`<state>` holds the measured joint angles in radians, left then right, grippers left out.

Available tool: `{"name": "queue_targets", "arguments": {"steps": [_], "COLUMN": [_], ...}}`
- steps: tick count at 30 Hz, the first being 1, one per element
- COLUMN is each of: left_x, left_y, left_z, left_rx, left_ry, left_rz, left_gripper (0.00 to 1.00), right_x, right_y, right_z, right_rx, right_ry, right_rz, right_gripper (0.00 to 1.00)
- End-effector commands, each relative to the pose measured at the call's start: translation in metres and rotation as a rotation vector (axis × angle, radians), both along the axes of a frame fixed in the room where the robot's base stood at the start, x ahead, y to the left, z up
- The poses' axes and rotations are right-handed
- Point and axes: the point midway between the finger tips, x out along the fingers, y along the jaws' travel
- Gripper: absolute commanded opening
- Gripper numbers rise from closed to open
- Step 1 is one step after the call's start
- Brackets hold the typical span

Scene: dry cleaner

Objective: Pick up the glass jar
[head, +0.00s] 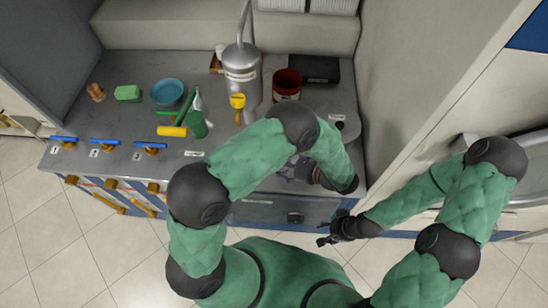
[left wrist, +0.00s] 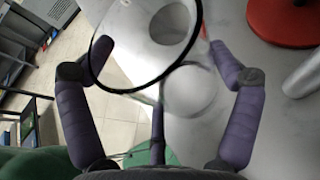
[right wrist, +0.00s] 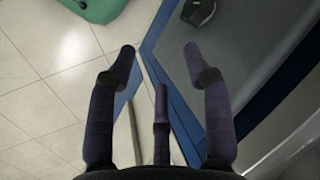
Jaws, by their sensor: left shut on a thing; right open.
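The glass jar (left wrist: 135,84) is clear, with a dark-looking round rim, and stands between the fingers of my left gripper (left wrist: 162,55) in the left wrist view. The left gripper is shut on it, fingers on either side. I cannot tell whether the jar's base touches the grey counter. In the head view my left arm hides most of the jar and the left gripper. My right gripper (head: 328,235) is open and empty, in front of the counter's right front edge. The right wrist view also shows it (right wrist: 160,52), with floor and the counter front beyond.
The grey counter (head: 80,125) holds a metal tank (head: 241,72), a dark red pot (head: 287,84), a green spray bottle (head: 196,122), a blue bowl (head: 167,92) and a green sponge (head: 128,93). A tall pale wall closes the right side.

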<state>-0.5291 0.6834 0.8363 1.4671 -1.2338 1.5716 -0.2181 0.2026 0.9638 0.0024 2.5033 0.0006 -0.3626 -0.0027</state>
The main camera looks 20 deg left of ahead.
Motion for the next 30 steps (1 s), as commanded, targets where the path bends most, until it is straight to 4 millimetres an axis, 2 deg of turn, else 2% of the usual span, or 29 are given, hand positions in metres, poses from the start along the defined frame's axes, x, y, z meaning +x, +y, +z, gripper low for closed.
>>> {"name": "queue_targets", "arguments": {"steps": [12,30], "left_x": [-0.003,-0.004], "left_y": [-0.017,-0.019], "left_z": [0.001,0.0], "left_rx": [0.001,0.001], "left_ry": [-0.001,-0.001], "left_rz": [-0.001,-0.001], "left_gripper": [0.47,0.47], "right_x": [0.0,0.0], "right_y": [0.0,0.0], "right_z": [0.001,0.001], "right_rx": [0.0,0.0], "right_ry": [0.0,0.0], "right_rz": [0.0,0.0], "right_gripper": [0.51,0.51]}}
